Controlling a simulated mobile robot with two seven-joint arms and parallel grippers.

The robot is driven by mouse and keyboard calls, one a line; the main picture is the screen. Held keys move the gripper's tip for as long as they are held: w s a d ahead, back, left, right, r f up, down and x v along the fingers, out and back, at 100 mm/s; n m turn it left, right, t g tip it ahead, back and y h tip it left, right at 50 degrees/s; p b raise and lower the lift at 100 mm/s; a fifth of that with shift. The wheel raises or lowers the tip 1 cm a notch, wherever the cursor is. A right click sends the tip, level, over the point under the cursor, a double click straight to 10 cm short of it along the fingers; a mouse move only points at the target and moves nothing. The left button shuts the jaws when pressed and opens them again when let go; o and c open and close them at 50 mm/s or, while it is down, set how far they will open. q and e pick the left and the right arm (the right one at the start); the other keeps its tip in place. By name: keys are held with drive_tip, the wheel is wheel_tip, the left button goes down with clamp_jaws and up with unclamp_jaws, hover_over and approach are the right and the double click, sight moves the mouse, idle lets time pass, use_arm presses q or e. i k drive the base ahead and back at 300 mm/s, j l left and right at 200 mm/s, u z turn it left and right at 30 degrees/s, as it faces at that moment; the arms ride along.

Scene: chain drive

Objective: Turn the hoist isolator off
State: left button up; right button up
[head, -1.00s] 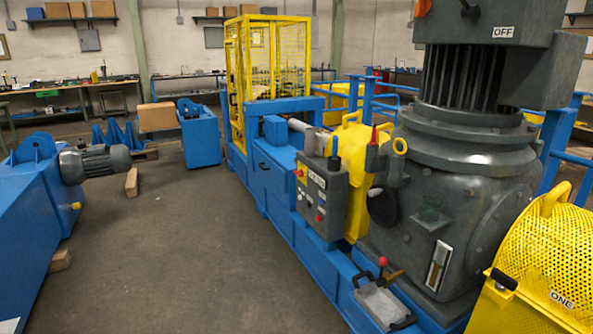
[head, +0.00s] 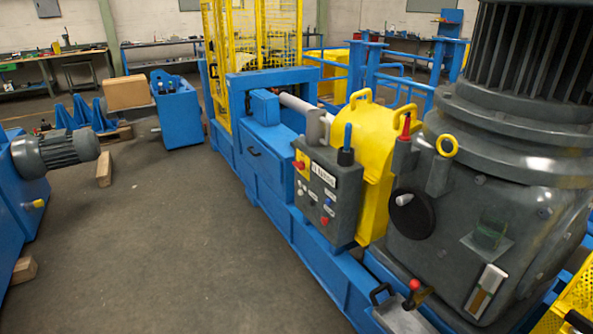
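No part in view is clearly readable as the hoist isolator. A grey control box (head: 329,205) stands on the blue machine frame right of centre. It has a small label plate (head: 323,174), a red-and-yellow switch (head: 299,165) at its upper left, small knobs, and a red button (head: 324,220) low on its face. The label is too small to read surely. A blue-topped post (head: 347,146) rises at the box's right top corner. Neither of my grippers is in view.
A large grey gearbox with a finned motor (head: 532,50) fills the right. A red-knobbed lever (head: 414,286) is low in front of it. A yellow cover (head: 372,135) is behind the box. Blue machinery (head: 15,210) is at left. The floor (head: 160,250) between is clear.

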sight(300, 166)
drive_tip(key=i+j+u, duration=0.1)
drive_tip(key=i+j, duration=0.9)
drive_tip(key=i, duration=0.25)
drive_tip(key=i+j+u, duration=0.15)
drive_tip(key=i+j, duration=0.35)
drive_tip(key=i, duration=0.15)
